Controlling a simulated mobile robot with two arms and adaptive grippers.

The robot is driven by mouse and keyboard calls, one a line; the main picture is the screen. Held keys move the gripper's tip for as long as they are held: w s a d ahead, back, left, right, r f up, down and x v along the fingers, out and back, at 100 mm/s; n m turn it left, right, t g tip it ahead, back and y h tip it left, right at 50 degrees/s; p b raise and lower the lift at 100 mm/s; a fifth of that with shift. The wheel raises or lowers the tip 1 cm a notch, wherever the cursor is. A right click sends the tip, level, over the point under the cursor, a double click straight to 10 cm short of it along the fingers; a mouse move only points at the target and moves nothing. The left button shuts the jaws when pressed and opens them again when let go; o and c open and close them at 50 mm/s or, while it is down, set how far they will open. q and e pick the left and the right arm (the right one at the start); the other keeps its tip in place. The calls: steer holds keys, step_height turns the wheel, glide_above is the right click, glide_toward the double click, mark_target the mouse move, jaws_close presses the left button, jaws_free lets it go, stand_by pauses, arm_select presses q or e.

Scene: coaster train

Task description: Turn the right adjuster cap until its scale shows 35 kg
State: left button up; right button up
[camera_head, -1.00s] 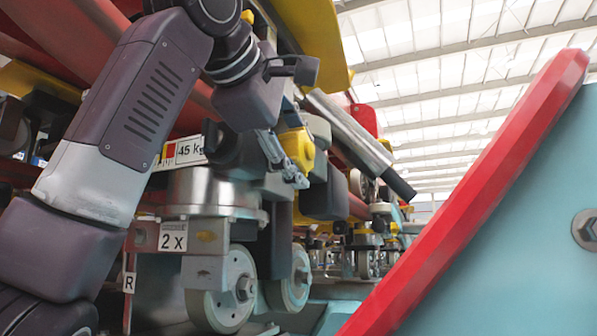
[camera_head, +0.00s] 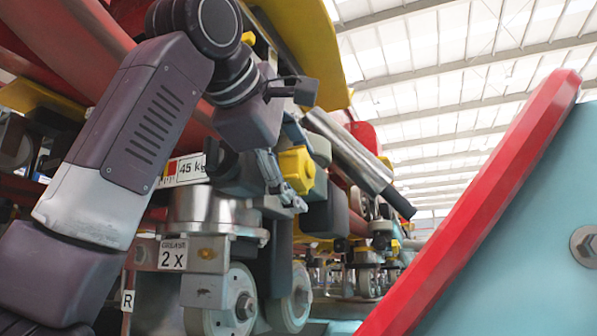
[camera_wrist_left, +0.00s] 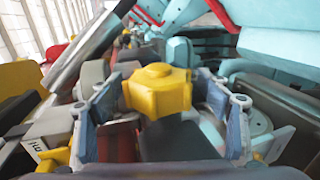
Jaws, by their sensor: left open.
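The adjuster cap (camera_head: 297,168) is a yellow, many-sided knob at the lower end of a mechanism under the train. My left gripper (camera_head: 283,178) is open at the cap. In the left wrist view, the cap (camera_wrist_left: 158,88) lies between the two spread blue-grey fingers of my left gripper (camera_wrist_left: 160,108), with a finger on each side. Contact cannot be made out. A white scale plate (camera_head: 186,170) reading "45 kg" with a red mark is left of the cap, partly covered by dark parts. My right gripper is not in view.
Below are a metal housing (camera_head: 198,212), a "2 X" plate (camera_head: 172,255), an "R" label (camera_head: 127,300) and pale wheels (camera_head: 222,303). A silver tube (camera_head: 345,147) slopes close to the right of the cap. A red-edged teal panel (camera_head: 530,225) fills the right side.

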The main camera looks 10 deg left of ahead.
arm_select(q)
steer(key=v, duration=1.2)
steer(key=shift+f, duration=0.15)
